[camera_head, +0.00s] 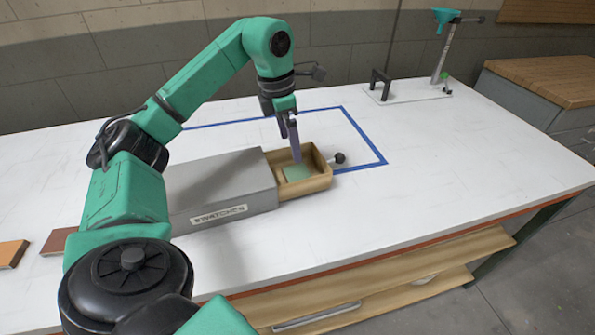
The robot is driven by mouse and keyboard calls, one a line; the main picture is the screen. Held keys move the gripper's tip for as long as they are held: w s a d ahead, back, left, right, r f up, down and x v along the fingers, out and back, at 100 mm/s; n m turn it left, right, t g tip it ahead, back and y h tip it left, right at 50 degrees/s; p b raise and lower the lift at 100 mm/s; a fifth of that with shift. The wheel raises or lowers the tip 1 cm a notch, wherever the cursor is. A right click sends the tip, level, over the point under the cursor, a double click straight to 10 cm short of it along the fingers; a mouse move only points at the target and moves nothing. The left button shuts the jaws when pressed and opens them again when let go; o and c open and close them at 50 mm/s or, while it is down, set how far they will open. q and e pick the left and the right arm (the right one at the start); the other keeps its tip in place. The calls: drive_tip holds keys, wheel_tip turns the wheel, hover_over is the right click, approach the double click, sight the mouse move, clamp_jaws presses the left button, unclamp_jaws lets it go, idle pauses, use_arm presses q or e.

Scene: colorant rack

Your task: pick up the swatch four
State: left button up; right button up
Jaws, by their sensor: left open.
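A green swatch (298,173) lies in the open wooden drawer (318,182) of a grey box (222,187) on the white table. No number can be read on the swatch. My left gripper (296,158) points down into the drawer, with its fingertips just above or at the swatch; I cannot tell if they touch it. It is open, with nothing visibly held. My right gripper is not in view.
A dark round knob (339,158) sticks out from the drawer front. Blue tape (365,140) marks the table around the box. An orange swatch (12,253) and a brown swatch (57,241) lie at the left. A stand (440,55) is at the back right. The table's right side is clear.

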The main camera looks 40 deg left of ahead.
sight(297, 173)
use_arm(q)
drive_tip(key=f, duration=0.6)
drive_tip(key=w+f, duration=0.1)
drive_tip(key=f, duration=0.2)
drive_tip(key=shift+w+d+p, duration=0.1)
drive_tip(key=shift+d+p, duration=0.3)
drive_tip(key=c, duration=1.2)
